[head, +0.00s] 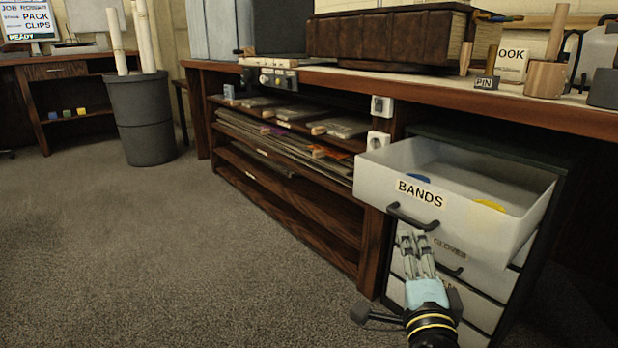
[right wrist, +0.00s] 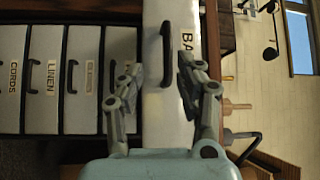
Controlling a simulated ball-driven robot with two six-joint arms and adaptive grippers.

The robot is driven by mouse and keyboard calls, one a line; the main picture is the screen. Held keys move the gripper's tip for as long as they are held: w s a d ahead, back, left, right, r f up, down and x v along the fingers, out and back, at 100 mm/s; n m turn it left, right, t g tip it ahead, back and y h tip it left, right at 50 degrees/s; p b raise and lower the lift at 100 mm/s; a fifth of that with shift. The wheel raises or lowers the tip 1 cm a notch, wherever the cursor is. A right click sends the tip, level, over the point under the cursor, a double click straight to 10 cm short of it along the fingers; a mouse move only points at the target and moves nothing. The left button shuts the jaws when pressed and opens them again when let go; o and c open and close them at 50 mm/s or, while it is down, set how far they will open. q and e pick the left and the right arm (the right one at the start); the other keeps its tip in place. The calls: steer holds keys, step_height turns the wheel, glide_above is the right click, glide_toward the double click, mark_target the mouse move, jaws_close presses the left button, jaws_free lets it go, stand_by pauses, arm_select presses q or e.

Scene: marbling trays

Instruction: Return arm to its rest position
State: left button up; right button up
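My right gripper (head: 413,240) is just below and in front of the open drawer labelled BANDS (head: 470,218) in the head view. Its fingers are apart with nothing between them in the right wrist view (right wrist: 170,85). The drawer's black handle (head: 413,217) lies beyond the fingertips, and I see no grip on it; it also shows in the right wrist view (right wrist: 167,52). A blue thing (head: 418,178) and a yellow thing (head: 489,205) lie inside the drawer. My left gripper is in neither view.
Shut drawers, including GLOVES (head: 455,248), sit below the open one. A wooden workbench (head: 330,78) with a large brown book (head: 380,35) runs behind. Left of the drawers is an open shelf unit (head: 285,205). A grey bin (head: 140,115) stands farther left; the carpet between is clear.

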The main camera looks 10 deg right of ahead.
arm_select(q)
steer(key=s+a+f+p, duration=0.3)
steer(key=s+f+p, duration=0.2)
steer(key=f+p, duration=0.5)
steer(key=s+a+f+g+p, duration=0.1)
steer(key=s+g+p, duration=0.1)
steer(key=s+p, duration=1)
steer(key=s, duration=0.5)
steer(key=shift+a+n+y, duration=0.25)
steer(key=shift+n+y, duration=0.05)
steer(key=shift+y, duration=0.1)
arm_select(e)
steer(key=s+d+f+n+g+y, duration=0.1)
steer(key=s+f+n+g, duration=0.5)
steer(key=s, duration=1.2)
steer(key=s+d+f+n+g+y, duration=0.1)
steer(key=s+d+f+n+g, duration=0.2)
steer(key=s, duration=1.5)
steer(key=s+d+f+n+g+y, duration=0.1)
steer(key=s+f+n+g, duration=0.8)
steer(key=s, duration=0.9)
step_height(320, 180, down, 3)
steer(key=shift+d+f+n+y, duration=0.15)
steer(key=shift+d+n+y, duration=0.15)
steer(key=shift+d+n, duration=0.55)
